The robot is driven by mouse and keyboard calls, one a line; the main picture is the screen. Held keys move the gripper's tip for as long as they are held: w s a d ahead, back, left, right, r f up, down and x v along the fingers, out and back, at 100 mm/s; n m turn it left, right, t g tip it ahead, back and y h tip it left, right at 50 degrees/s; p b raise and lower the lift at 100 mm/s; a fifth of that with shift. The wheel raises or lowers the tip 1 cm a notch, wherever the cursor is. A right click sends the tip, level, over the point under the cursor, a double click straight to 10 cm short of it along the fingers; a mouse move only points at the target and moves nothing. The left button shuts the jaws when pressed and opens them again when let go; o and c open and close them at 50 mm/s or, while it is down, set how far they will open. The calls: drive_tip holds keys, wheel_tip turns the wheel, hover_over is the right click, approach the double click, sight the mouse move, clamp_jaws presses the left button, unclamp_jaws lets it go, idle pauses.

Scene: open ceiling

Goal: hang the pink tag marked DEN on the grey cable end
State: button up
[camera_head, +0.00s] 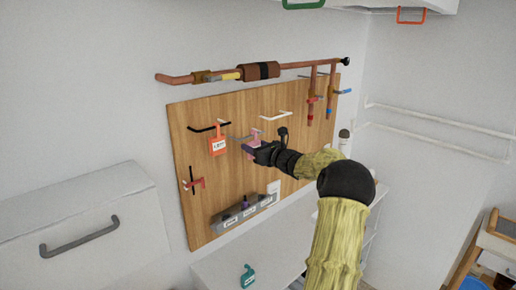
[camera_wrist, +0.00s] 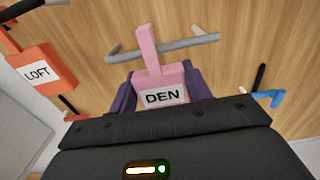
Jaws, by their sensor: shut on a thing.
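The pink tag marked DEN (camera_wrist: 163,95) is between the two dark purple fingers of my gripper (camera_wrist: 160,88), which is shut on it. Its pink strap (camera_wrist: 148,45) points up, away from the gripper. The grey cable end (camera_wrist: 180,45) sticks out from the wooden board, and the strap overlaps it in the wrist view. I cannot tell whether the strap is around the cable or only in front of it. In the head view, the pink tag (camera_head: 252,144) and my gripper (camera_head: 260,152) are by the grey cable end (camera_head: 237,137), partly hiding it.
An orange LOFT tag (camera_head: 217,146) hangs on a black cable end (camera_head: 203,128) to the left. A white cable end (camera_head: 276,116) is above right. Copper pipes (camera_head: 310,66) run above the board (camera_head: 200,220). A grey labelled ledge (camera_head: 236,215) is below. A teal tag (camera_head: 247,277) is lower down.

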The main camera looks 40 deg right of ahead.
drive_tip(key=shift+w+a, duration=0.1)
drive_tip(key=shift+w, duration=0.8)
drive_tip(key=shift+w, duration=0.1)
idle(0.4)
drive_tip(key=shift+s, duration=0.25)
drive_tip(key=shift+w+a+b, duration=0.1)
drive_tip(key=shift+w+b, duration=0.15)
drive_tip(key=shift+b, duration=0.1)
drive_tip(key=shift+f+b, duration=0.75)
drive_tip(key=shift+b, duration=0.1)
idle(0.8)
drive_tip(key=o, duration=1.1)
